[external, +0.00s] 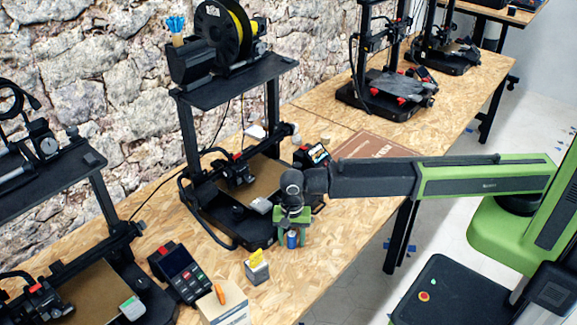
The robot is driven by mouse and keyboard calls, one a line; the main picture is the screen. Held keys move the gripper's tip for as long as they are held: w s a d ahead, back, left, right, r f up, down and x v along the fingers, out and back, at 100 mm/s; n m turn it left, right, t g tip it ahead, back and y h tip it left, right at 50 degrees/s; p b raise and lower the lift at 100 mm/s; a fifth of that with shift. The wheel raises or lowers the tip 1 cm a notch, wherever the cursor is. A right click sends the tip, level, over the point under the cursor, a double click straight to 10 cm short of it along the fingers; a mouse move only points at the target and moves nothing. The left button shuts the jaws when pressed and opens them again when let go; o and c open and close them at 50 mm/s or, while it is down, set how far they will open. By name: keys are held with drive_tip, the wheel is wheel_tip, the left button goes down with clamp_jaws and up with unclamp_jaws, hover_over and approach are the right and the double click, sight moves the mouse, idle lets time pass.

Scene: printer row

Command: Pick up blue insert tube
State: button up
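A small blue tube (292,240), which looks like the blue insert tube, is near the front edge of the wooden table, in front of the middle printer. My gripper (291,236) points down over it from the end of my arm. Its green fingers lie on the left and right of the tube. The tube's upper part is hidden by the gripper. I cannot tell whether the fingers touch the tube, or whether it stands on the table.
The middle printer (240,187) stands close behind my gripper. A small grey box with a yellow top (257,268), a card reader (180,273) and a box with an orange item (224,305) are to the left. A brown flat box (372,146) lies behind my arm.

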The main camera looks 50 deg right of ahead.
sight(292, 233)
clamp_jaws()
wheel_tip(292, 233, up, 10)
drive_tip(key=p, duration=1)
drive_tip(key=shift+r, duration=0.15)
